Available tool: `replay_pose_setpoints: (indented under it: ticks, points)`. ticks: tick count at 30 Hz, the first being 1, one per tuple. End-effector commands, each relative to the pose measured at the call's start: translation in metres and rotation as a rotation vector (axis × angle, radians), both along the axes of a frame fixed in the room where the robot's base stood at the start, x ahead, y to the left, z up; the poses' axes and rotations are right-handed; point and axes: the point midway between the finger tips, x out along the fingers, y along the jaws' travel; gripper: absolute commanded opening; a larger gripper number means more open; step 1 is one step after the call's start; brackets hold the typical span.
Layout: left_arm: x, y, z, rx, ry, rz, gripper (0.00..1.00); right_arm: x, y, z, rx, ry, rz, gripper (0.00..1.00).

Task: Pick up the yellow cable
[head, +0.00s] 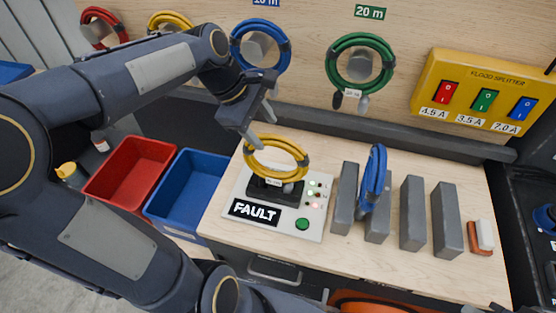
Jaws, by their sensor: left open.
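A coiled yellow cable (262,178) rests on the black cradle of a grey tester box (312,222) on the wooden bench. The box carries a FAULT sign, a lit red lamp and a green button. A second yellow cable (170,15) hangs on the back wall, partly behind my arm. My left gripper (262,127) is open and empty, its fingers pointing down just above the far left rim of the coil on the tester. I cannot tell whether a fingertip touches the coil. My right gripper is not in view.
A blue cable (372,172) stands among several grey upright blocks (412,213) to the right. Red (128,172) and blue (187,188) totes stand left of the bench. Red, blue (238,47) and green (336,56) cables hang on the wall beside a yellow splitter box (480,75).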

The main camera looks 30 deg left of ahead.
Motion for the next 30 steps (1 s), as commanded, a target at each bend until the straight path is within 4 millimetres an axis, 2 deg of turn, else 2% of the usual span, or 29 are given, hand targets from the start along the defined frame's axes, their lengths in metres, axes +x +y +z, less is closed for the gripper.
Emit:
replay_pose_setpoints:
  ticks: [5,21,29,30]
  points:
    - [0.013,0.002,-0.009,-0.037,0.051,0.096,0.54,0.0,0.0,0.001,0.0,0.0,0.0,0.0]
    - [0.025,-0.027,-0.067,-0.036,0.048,0.093,0.54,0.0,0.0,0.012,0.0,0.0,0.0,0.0]
    - [0.026,-0.028,-0.07,-0.035,0.046,0.094,0.54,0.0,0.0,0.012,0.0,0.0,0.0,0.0]
    - [0.026,-0.028,-0.07,-0.035,0.046,0.094,0.5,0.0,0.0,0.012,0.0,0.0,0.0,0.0]
